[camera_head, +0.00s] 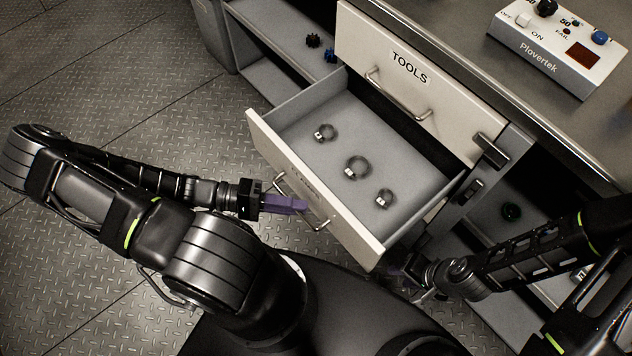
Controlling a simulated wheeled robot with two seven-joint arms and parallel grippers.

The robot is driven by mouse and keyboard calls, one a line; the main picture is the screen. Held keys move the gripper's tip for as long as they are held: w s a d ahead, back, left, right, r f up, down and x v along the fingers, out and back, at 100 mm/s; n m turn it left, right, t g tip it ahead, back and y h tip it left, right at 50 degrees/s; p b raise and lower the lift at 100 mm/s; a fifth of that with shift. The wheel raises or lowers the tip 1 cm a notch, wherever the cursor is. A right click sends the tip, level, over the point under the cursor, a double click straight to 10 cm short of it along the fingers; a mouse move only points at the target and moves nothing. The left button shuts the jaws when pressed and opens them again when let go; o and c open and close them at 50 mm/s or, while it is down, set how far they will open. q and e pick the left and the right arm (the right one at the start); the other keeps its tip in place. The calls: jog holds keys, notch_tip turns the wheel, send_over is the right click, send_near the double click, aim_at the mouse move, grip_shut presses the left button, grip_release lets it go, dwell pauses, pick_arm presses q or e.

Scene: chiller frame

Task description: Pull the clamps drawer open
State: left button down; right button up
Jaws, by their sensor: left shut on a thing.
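The clamps drawer (262,143) is pulled out from the cabinet under the tools drawer. Its label is hard to read at this steep angle. Three metal ring clamps lie on its grey floor: one at the left (324,133), one in the middle (356,168) and one at the right (384,198). My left gripper (299,206), with purple fingers, is shut on the drawer's bar handle (321,226). My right gripper (408,280) is low beside the drawer's right front corner. Its fingers are partly hidden and dark, so their opening is unclear.
The tools drawer (440,100) above is shut. A white Plovertek box (555,50) with knobs stands on the worktop.

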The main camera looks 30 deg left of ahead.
pick_arm(q)
jog(key=shift+s+a, duration=0.3)
jog(key=shift+s, duration=0.4)
jog(key=shift+s+a, duration=0.3)
jog(key=shift+s, duration=0.4)
jog(key=c, duration=1.5)
grip_release()
jog(key=v, duration=0.7)
jog(key=shift+s+a, duration=0.1)
jog(key=shift+a, duration=0.3)
